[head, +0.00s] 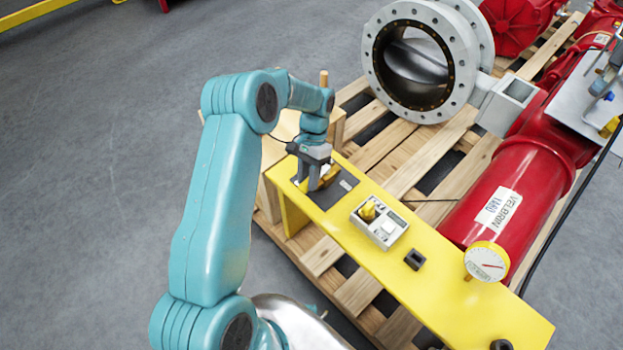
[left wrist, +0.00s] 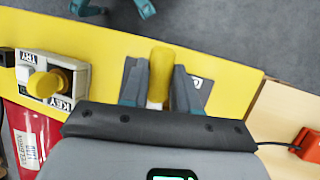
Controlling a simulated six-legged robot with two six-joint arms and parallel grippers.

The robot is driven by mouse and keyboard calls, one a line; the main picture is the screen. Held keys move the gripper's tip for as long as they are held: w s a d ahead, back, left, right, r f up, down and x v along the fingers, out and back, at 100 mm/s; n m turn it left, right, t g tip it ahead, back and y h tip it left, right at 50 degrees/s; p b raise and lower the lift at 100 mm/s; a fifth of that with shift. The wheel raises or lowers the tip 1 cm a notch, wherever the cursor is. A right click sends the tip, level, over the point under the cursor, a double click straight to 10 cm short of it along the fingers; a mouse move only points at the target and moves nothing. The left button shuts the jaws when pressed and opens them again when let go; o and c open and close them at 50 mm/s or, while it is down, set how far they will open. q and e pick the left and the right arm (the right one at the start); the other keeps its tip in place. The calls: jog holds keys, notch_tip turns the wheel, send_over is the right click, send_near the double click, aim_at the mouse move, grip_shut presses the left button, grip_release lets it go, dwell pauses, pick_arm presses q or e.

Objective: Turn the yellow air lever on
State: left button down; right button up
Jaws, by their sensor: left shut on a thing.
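The yellow air lever (left wrist: 160,72) stands between the two fingers of my left gripper (left wrist: 161,88) in the left wrist view. A dark plate (left wrist: 200,90) with a white label lies behind it on the yellow bench. The lever's base is mostly hidden by the gripper. My right gripper is not in view.
A grey box with a yellow knob (head: 367,211) sits beside it on the yellow bench (head: 450,297). A dial gauge (head: 486,262), a red cylinder (head: 510,195) and a large grey flanged valve (head: 417,60) stand around. A wooden pallet (head: 400,150) lies underneath. The left floor is clear.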

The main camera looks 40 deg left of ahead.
pick_arm(q)
jog(key=shift+w+a+m, duration=0.15)
jog(key=shift+a+m, duration=0.05)
jog(key=shift+m, duration=0.1)
dwell(0.4)
jog(key=c, duration=0.8)
grip_release()
jog(key=shift+c, duration=0.2)
jog(key=shift+r, duration=0.1)
jog(key=p+v, duration=0.2)
jog(key=v, duration=1.4)
jog(key=shift+d, duration=0.25)
jog(key=shift+r, duration=0.1)
